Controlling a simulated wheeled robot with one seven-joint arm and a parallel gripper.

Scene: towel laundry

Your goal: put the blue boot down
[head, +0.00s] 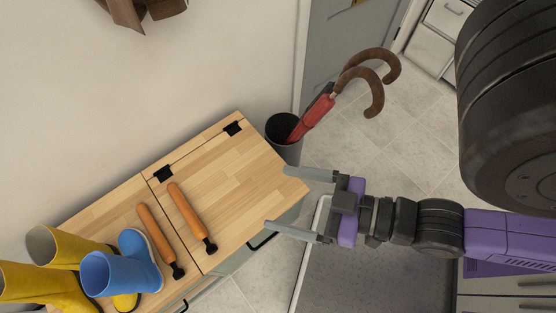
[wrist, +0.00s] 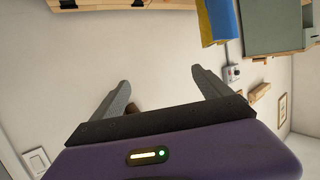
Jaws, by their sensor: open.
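The blue boot (head: 118,268) stands on the left part of the wooden bench top (head: 232,190) in the head view, beside yellow boots (head: 42,287). In the wrist view a blue boot surface (wrist: 224,20) shows at the top edge, with yellow next to it. My gripper (head: 276,199) is open, its two grey fingers apart with nothing between them. It is at the right edge of the bench top, well to the right of the blue boot and not touching it. Its fingers also show in the wrist view (wrist: 160,82).
Two orange-handled things (head: 157,236) (head: 187,212) lie on the bench between the boots and my gripper. A dark bin (head: 283,133) holding red and brown umbrellas (head: 320,112) stands behind the bench. The bench's right part is bare.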

